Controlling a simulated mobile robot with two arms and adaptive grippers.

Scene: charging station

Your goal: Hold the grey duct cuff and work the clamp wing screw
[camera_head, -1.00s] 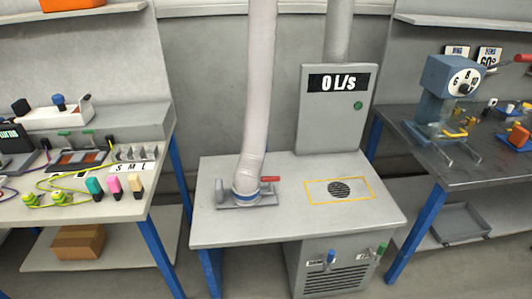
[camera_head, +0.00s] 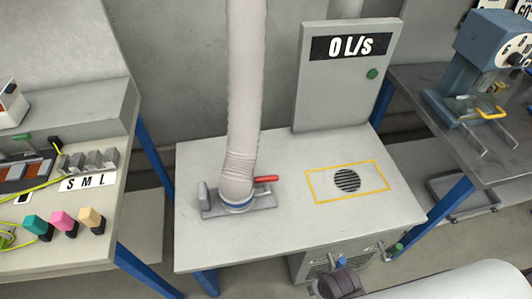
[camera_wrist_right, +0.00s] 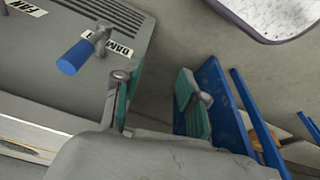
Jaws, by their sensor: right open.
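The grey duct cuff (camera_head: 236,186) stands upright at the lower end of the pale flexible duct, on a grey base plate (camera_head: 262,202) on the bench. A blue clamp band (camera_head: 237,206) circles its foot. A red lever (camera_head: 265,179), likely the clamp wing screw, points right from it. My right gripper (camera_wrist_right: 158,104) is open and empty in the wrist view, its teal-padded fingers apart beside the cabinet front. In the head view my right arm enters at the lower right, below and away from the cuff; its fingertips cannot be made out. My left gripper is out of view.
The bench (camera_head: 290,230) has a yellow-framed grille (camera_head: 347,181) at right and free surface in front. Behind it stands a box reading 0 L/s (camera_head: 345,75). A blue-handled valve (camera_wrist_right: 80,54) is on the cabinet below. Tables flank the bench on both sides.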

